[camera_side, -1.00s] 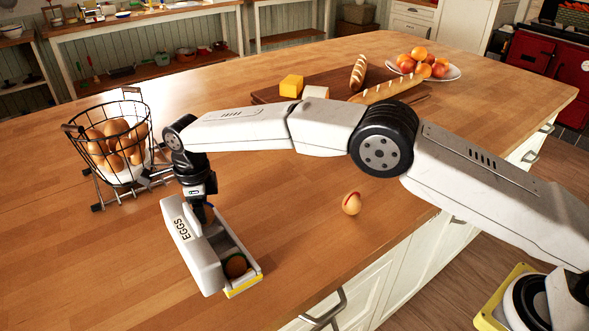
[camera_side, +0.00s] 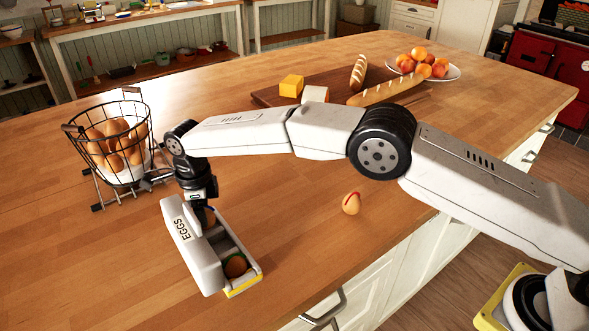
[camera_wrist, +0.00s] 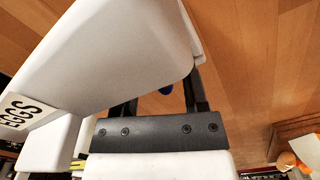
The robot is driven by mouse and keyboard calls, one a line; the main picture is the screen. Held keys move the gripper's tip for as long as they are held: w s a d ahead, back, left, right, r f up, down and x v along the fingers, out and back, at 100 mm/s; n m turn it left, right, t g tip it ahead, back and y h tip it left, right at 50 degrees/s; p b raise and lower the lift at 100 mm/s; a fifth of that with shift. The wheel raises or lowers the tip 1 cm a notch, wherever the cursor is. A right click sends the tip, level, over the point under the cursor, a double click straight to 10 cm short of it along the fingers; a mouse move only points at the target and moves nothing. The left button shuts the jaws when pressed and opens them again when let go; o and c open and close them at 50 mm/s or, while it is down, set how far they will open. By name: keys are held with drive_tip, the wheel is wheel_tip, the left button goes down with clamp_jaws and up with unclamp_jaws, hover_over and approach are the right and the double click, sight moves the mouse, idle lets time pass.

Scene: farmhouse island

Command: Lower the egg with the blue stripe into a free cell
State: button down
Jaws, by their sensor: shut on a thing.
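The white egg carton (camera_side: 192,250), its lid open and marked EGGS, stands on the counter in front of the wire basket. My gripper (camera_side: 208,212) points down into the far end of the carton, shut on an egg (camera_side: 210,217) that shows only as a small brown patch. In the wrist view a bit of blue, the egg's stripe (camera_wrist: 166,90), shows between my fingers; the lid (camera_wrist: 120,55) hides the rest. I cannot tell whether the egg touches the cell. A brown egg with a green mark (camera_side: 235,265) sits in the carton's near end.
A brown egg with a red stripe (camera_side: 351,203) lies on the open counter to the right. The wire basket of eggs (camera_side: 114,145) stands behind left. A board (camera_side: 262,95) with bread and cheese and a fruit plate (camera_side: 452,73) are farther back.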

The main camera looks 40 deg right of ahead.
drive_tip(key=shift+c, duration=0.2)
unclamp_jaws()
drive_tip(key=shift+r, duration=3.85)
drive_tip(key=shift+d, duration=0.1)
